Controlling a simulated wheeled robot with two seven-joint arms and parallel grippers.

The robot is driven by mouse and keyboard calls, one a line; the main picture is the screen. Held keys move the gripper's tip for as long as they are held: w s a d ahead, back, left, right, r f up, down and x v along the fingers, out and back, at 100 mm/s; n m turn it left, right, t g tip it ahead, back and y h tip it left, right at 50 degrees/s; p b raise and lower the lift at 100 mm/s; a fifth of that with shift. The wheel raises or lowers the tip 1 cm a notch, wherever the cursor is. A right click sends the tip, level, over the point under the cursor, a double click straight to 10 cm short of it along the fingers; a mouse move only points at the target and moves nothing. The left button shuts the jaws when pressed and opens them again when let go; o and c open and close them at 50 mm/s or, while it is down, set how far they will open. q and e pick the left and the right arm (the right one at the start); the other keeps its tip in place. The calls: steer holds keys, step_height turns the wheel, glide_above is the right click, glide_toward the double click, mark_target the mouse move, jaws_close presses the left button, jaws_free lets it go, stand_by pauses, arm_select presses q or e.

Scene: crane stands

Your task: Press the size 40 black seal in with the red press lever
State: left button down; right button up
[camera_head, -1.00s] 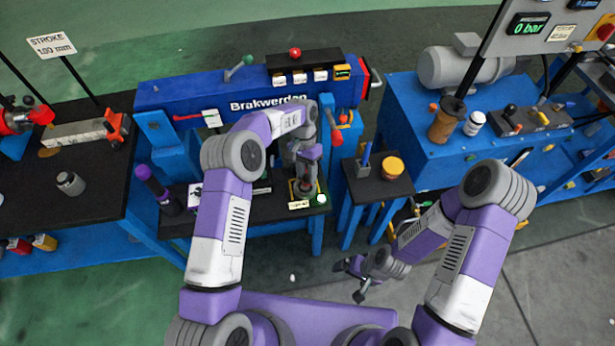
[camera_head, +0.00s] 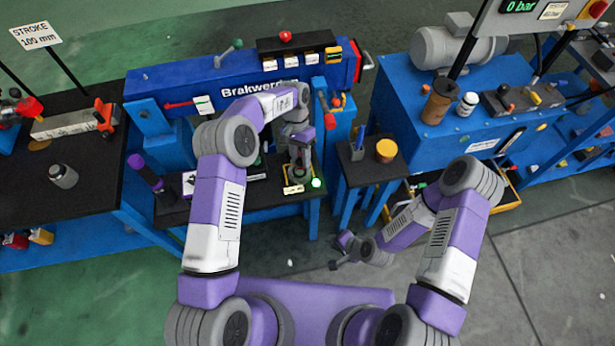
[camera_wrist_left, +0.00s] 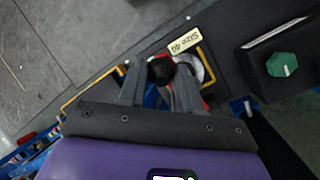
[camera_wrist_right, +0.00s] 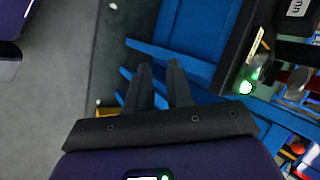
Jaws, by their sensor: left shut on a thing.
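My left gripper (camera_head: 300,165) is low over the black bench top in front of the blue press (camera_head: 200,87). In the left wrist view its fingers (camera_wrist_left: 160,78) are shut on a round black piece (camera_wrist_left: 160,69), apparently the black seal. A red-handled lever (camera_head: 330,121) is at the press's right side, right of my left gripper. My right gripper (camera_head: 338,256) hangs in front of the small side table; its fingers (camera_wrist_right: 160,66) are apart and empty.
A small black side table (camera_head: 372,172) with an orange-topped jar (camera_head: 386,150) stands right of the press. A purple-handled tool (camera_head: 147,174) stands at the bench's left end. A lit green lamp (camera_head: 316,183) is by the label.

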arm_select(q)
steer(key=shift+w+a+f, duration=0.1)
steer(key=shift+w+a, duration=0.15)
steer(key=shift+a, duration=0.1)
arm_select(e)
steer(key=a+m+t, duration=0.1)
steer(key=w+a+m+y, duration=0.1)
steer(key=w+a+m+t, duration=0.1)
steer(key=m, duration=0.1)
steer(key=shift+w+a+f+t+y, duration=0.15)
steer(key=shift+a+f+t+y, duration=0.05)
steer(key=shift+f+t+y, duration=0.15)
jaws_close()
steer(key=w+a+r+m+t, duration=0.3)
steer(key=w+r+m+t, duration=0.3)
steer(key=m, duration=0.4)
steer(key=w+a+r+m+t+h, duration=0.1)
steer(key=w+a+r+m+t, duration=0.2)
steer(key=w+r+m+t, duration=0.3)
steer(key=shift+w+a+m, duration=0.3)
steer(key=shift+w+m, duration=0.4)
steer(key=shift+m, duration=1.6)
